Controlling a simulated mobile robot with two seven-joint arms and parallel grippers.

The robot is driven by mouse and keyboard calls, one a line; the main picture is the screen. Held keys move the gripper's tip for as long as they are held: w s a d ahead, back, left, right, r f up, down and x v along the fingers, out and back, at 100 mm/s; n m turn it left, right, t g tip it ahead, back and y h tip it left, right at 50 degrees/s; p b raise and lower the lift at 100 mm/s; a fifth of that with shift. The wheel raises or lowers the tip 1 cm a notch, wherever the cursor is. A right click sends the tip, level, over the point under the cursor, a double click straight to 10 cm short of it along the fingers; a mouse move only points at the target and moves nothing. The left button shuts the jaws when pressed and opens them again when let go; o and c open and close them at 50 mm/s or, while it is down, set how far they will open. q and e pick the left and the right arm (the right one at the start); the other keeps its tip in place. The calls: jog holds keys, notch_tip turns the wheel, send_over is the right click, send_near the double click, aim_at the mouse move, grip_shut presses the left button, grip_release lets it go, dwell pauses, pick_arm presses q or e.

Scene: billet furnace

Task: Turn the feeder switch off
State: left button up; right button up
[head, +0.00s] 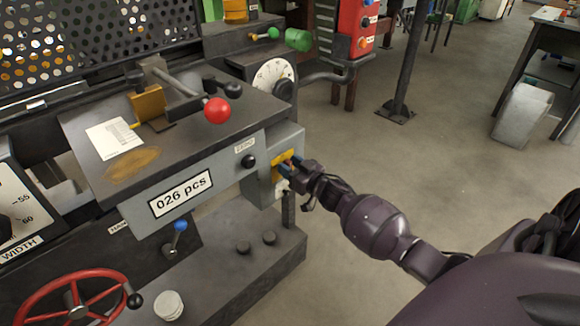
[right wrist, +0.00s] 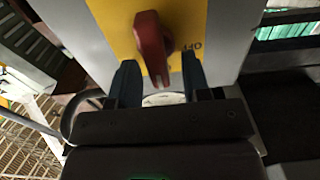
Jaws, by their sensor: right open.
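The feeder switch is a red lever handle (right wrist: 152,45) on a yellow plate (right wrist: 115,22) fixed to a light grey box. In the right wrist view the handle points toward my gripper, and dark lettering, partly hidden, shows beside it. My right gripper (right wrist: 159,66) is open, with one finger on each side of the handle's end; I cannot tell whether either touches it. In the head view the right gripper (head: 286,167) reaches the yellow plate (head: 281,156) on the machine's right end, hiding most of the switch. My left gripper is not in view.
The grey counter box (head: 220,172) reads "026 pcs" and has a black knob (head: 249,161). A red ball lever (head: 217,110), a dial (head: 272,75) and a red handwheel (head: 75,295) are nearby. Open floor (head: 430,130) lies to the right.

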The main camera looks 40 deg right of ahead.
jog(key=shift+c, duration=0.2)
grip_shut()
jog(key=shift+a+n, duration=0.1)
jog(key=shift+n, duration=0.3)
jog(key=n, duration=0.5)
jog(key=a+f+n+b, duration=0.1)
jog(key=n, duration=0.5)
jog(key=f+n, duration=0.1)
jog(key=n, duration=0.5)
jog(key=shift+s+a+f, duration=0.1)
jog(key=shift+s+a, duration=0.05)
jog(key=shift+a, duration=0.2)
jog(key=shift+n, duration=0.3)
